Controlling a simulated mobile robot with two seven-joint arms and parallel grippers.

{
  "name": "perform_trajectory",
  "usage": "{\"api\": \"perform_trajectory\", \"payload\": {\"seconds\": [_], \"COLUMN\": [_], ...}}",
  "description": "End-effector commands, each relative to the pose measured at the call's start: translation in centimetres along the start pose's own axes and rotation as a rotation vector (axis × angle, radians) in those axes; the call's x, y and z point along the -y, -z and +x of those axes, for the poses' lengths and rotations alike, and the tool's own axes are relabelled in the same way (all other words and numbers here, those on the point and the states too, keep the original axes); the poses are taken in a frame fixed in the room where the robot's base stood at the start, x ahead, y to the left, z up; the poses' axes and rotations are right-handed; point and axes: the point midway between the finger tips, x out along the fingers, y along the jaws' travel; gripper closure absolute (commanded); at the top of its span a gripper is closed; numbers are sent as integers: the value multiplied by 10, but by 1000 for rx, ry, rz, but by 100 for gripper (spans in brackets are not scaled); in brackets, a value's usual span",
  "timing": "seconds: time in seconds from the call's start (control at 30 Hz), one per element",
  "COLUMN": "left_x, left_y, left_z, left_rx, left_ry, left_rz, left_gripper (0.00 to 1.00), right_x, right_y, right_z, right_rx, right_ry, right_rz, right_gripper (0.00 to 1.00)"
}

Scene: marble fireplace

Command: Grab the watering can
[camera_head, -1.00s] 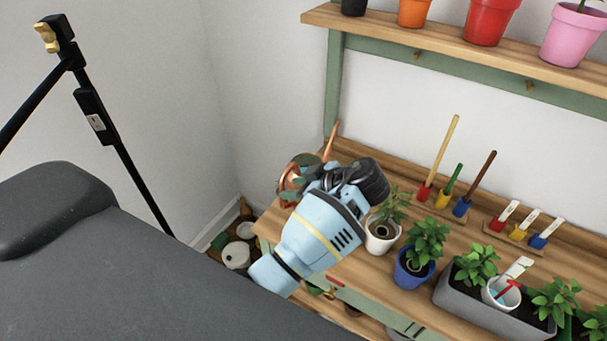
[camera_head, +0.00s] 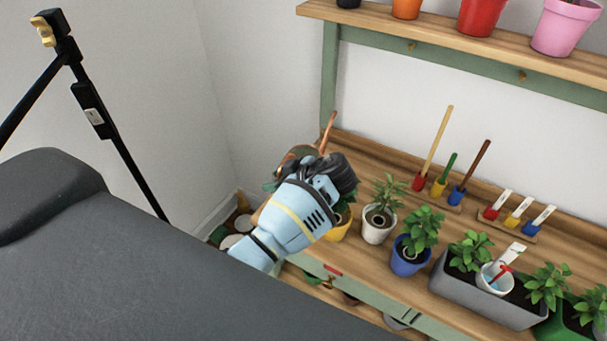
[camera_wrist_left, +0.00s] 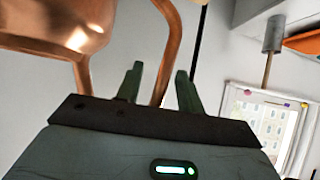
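The copper watering can (camera_head: 299,152) stands at the left end of the wooden bench, mostly hidden behind my left gripper (camera_head: 322,178). A thin copper part of it rises to the right above the gripper. In the left wrist view the can's rounded copper body (camera_wrist_left: 60,22) is at the top left. A curved copper tube, like its handle, passes between the two green fingers of my left gripper (camera_wrist_left: 160,85). The fingers stand apart with visible gaps beside the tube, so the gripper is open around it. My right gripper is not in view.
A yellow pot (camera_head: 338,231) stands close beside my left gripper, with a white pot (camera_head: 376,233) and a blue pot (camera_head: 408,262) to its right. A grey planter (camera_head: 470,297) stands farther right. A shelf (camera_head: 440,37) with several pots runs above.

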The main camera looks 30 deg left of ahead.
Motion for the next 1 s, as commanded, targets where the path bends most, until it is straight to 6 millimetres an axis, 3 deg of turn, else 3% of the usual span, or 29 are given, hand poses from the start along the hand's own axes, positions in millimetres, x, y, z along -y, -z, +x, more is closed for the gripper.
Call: {"api": "perform_trajectory", "payload": {"seconds": [0.33,0.63,1.0], "left_x": [0,0,0], "left_y": [0,0,0], "left_z": [9,8,8], "left_rx": [1,1,1], "left_ry": [0,0,-2], "left_rz": [0,0,-2], "left_gripper": [62,100,100], "right_x": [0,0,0], "right_y": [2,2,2], "right_z": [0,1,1], "right_rx": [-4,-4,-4], "right_ry": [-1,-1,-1], "right_rz": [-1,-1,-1], "right_gripper": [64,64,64]}}
